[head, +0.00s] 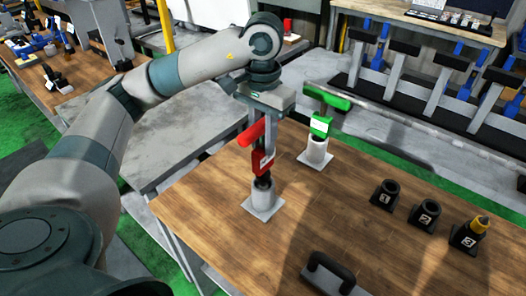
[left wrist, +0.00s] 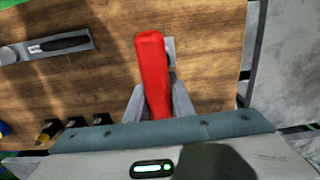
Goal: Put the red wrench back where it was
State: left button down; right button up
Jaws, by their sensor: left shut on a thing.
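The red wrench (head: 261,152) stands upright on the wooden table, its dark lower end in or just over a grey holder (head: 262,205) with a square base. My left gripper (head: 262,128) comes down from above and is shut on the red wrench. In the left wrist view the red wrench (left wrist: 153,75) lies between the two fingers (left wrist: 158,103). It hides most of the holder there. A green wrench (head: 321,122) stands in a similar grey holder (head: 316,153) to the right and behind. My right gripper is not in view.
On the wooden table (head: 340,210), black numbered holders (head: 428,217) stand at the right, one with a yellow-handled tool (head: 478,226). A black handle on a grey plate (head: 330,272) lies at the front. A grey metal bench (head: 180,150) adjoins at the left.

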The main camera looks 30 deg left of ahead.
aim_at(263, 154)
pick_arm(q)
jog(key=shift+f, duration=0.4)
notch_tip(263, 154, down, 2)
jog(key=shift+f+p, duration=0.1)
jog(key=shift+p, duration=0.5)
jog(key=shift+f, duration=0.55)
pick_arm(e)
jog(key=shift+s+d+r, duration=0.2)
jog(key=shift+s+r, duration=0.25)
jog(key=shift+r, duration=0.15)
pick_arm(q)
jog(key=shift+f, duration=0.15)
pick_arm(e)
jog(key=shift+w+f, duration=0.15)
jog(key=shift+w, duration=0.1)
pick_arm(q)
jog(key=c, duration=1.5)
grip_release()
jog(key=shift+c, duration=0.2)
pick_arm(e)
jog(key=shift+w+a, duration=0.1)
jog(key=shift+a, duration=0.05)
